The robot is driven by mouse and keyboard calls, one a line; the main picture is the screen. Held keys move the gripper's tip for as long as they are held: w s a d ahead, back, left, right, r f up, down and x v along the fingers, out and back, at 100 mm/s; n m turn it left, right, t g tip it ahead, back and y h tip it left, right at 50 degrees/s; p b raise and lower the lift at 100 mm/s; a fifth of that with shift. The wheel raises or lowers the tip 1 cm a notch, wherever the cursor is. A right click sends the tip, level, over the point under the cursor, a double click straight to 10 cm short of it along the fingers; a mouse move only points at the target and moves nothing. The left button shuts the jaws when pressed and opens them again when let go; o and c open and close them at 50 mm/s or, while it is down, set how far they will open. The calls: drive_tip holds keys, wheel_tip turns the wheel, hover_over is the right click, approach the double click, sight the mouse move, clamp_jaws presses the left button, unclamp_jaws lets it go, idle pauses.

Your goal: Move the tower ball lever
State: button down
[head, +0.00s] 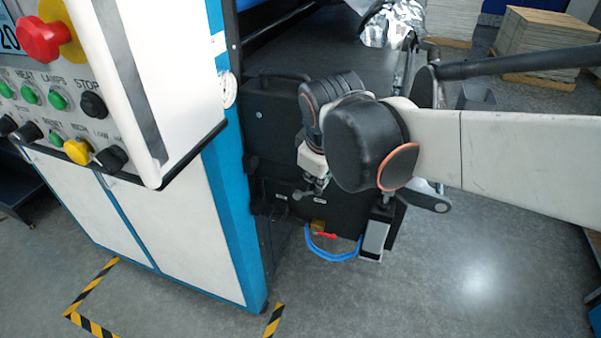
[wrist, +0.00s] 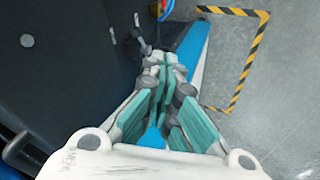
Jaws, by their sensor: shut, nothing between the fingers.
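A small dark ball-ended lever (wrist: 146,48) sticks out from the black tower panel (wrist: 70,60) in the wrist view. Its ball is just beyond and slightly left of my gripper's tips. My gripper (wrist: 161,64) is shut and empty, with its teal-padded fingers together. I cannot tell whether the tips touch the lever. In the head view my gripper (head: 316,184) hangs beside the front of the black tower (head: 275,125), partly hidden by my arm. A small dark knob there (head: 297,196) looks like the lever's ball.
A red-handled valve (head: 326,236) and blue hose (head: 330,256) sit low on the tower. The white and blue machine cabinet (head: 190,235) and control panel (head: 150,80) stand to the left. Yellow-black tape (head: 88,290) marks the floor. Open floor lies to the right.

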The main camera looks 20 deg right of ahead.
drive_tip(key=w+a+f+n+g+h+p, duration=0.2)
drive_tip(key=w+a+f+n+p, duration=0.1)
drive_tip(key=w+n, duration=0.55)
drive_tip(key=m+b, duration=0.1)
drive_tip(key=b, duration=0.1)
approach(308, 193)
wheel_tip(308, 193, down, 3)
drive_tip(key=a, duration=0.2)
drive_tip(key=d, duration=0.1)
drive_tip(key=d+f, duration=0.1)
drive_tip(key=d, duration=0.1)
drive_tip(key=shift+w+f+b, duration=0.3)
drive_tip(key=shift+f+b, duration=0.05)
drive_tip(key=shift+b, duration=0.05)
drive_tip(key=shift+d, duration=0.1)
drive_tip(key=shift+s+d+m+t+y, duration=0.15)
drive_tip(key=shift+m+t+y, duration=0.15)
drive_tip(key=shift+y, duration=0.1)
